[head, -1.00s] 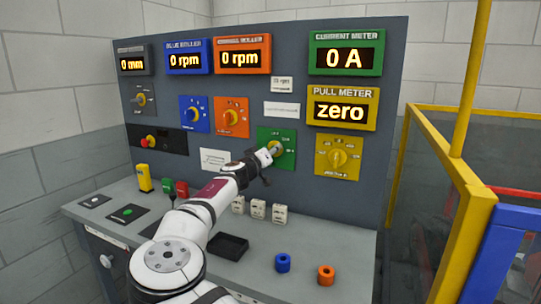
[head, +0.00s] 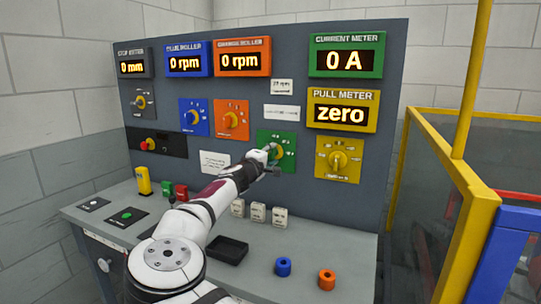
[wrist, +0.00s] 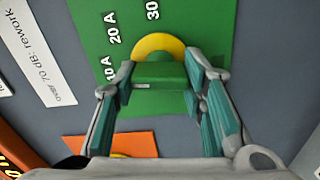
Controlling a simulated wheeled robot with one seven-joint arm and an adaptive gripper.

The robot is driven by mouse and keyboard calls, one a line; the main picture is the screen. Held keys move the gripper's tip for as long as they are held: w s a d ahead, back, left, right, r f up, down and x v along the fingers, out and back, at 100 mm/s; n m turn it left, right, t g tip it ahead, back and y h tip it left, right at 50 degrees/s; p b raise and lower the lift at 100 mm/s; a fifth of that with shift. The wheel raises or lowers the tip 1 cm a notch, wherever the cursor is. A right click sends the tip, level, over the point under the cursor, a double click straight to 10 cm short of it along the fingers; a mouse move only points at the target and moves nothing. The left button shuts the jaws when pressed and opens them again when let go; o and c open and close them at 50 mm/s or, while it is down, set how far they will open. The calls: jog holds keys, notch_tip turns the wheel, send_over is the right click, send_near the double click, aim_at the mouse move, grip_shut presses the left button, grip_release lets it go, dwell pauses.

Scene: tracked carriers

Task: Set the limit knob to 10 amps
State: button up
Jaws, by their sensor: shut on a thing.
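The limit knob (wrist: 158,75) is a green bar on a yellow disc, set on a green plate (head: 290,139) in the lower middle of the panel. In the wrist view the plate (wrist: 88,18) carries the labels 10 A, 20 A and 30, with 10 A (wrist: 110,72) just left of the knob. A small white mark shows near the bar's left end, on the 10 A side; exact alignment is hard to tell. My gripper (wrist: 160,83) is shut on the knob, one teal finger at each end. In the head view my gripper (head: 270,159) partly hides the knob.
The current meter (head: 346,59) reads 0 A and the pull meter (head: 342,113) reads zero. A yellow dial plate (head: 338,172) is right of the green one; orange (head: 231,104) and blue plates are upper left. Below are white blocks, a black tray (head: 227,251) and two rings.

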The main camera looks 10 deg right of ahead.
jog(key=shift+n, duration=0.6)
jog(key=o, duration=1.2)
jog(key=shift+c, duration=0.2)
jog(key=v, duration=1.2)
